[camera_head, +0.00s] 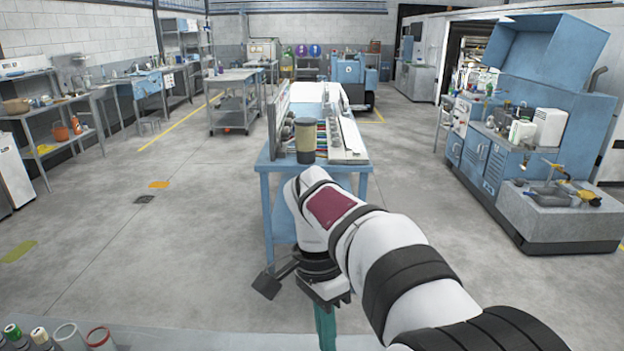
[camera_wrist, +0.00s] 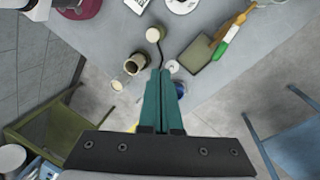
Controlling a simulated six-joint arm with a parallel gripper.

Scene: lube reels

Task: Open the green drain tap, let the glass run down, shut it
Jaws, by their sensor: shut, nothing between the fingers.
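My gripper (camera_head: 325,328) points down at the lower edge of the head view, its teal fingers partly cut off. In the wrist view, the teal fingers (camera_wrist: 159,75) are together with nothing between them. Their tips appear near a dark-rimmed cup-like vessel (camera_wrist: 136,64) and a thin bent dark rod with a round cream end (camera_wrist: 153,35). I cannot tell whether they touch. I cannot make out a green drain tap for certain, nor tell which vessel is the glass. A slim orange, white and green item (camera_wrist: 230,34) lies at the upper right.
A grey work surface (camera_wrist: 108,35) carries a dark flat tray (camera_wrist: 198,60) and a blue round item (camera_wrist: 180,89) beside the fingers. Open floor lies left of the cart.

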